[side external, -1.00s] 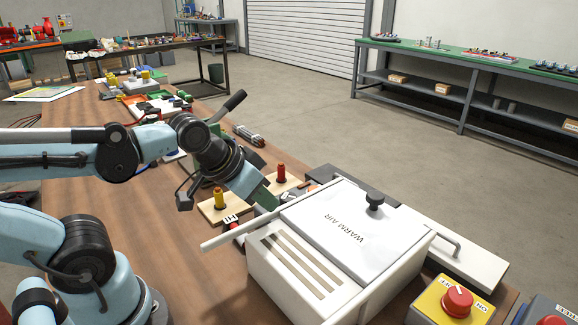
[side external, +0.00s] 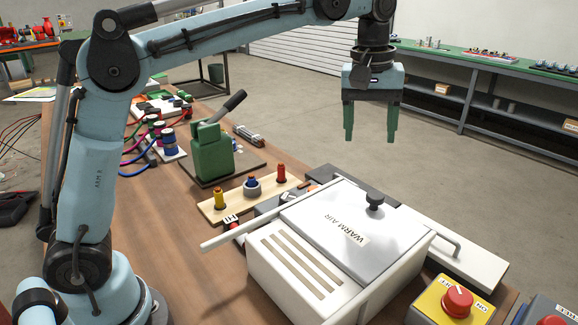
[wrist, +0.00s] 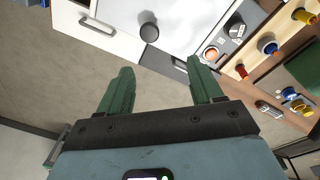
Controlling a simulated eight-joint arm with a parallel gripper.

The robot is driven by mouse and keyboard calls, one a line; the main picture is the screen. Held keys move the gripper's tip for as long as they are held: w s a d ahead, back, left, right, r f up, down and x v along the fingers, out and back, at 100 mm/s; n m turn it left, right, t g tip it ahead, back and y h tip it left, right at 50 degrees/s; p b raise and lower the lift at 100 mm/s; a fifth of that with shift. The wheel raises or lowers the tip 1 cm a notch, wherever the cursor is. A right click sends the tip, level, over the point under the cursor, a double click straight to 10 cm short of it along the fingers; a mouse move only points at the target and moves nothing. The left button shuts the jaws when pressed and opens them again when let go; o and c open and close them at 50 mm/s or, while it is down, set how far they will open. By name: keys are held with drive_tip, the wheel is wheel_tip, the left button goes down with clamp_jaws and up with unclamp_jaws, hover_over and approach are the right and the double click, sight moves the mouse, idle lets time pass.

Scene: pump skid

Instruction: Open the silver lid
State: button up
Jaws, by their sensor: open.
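The silver lid (side external: 335,235) lies flat and closed on top of the white box (side external: 265,285) marked WARM AIR. A dark round knob (side external: 375,201) stands near the lid's far edge. In the wrist view the lid (wrist: 178,22) is at the top, with the knob (wrist: 149,32) ahead of my fingertips and a little left of centre. My gripper (side external: 370,138) is open and empty, with its green fingers pointing down, well above and beyond the box. In the wrist view the fingers (wrist: 163,75) are apart with nothing between them.
A white drawer with a handle (side external: 450,246) adjoins the box. A yellow switch box (side external: 450,300) with a red knob stands near it. A wooden board (side external: 235,207) with coloured pegs and a green lever press (side external: 209,150) stand left of the box.

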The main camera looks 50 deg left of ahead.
sight(376, 195)
drive_tip(key=shift+n+g, duration=0.6)
drive_tip(key=shift+n, duration=0.2)
drive_tip(key=f, duration=0.4)
drive_tip(key=w+d+f, duration=0.1)
drive_tip(key=f, duration=0.3)
drive_tip(key=w+d+f, duration=0.1)
drive_tip(key=f, duration=0.4)
drive_tip(key=shift+d, duration=0.15)
clamp_jaws()
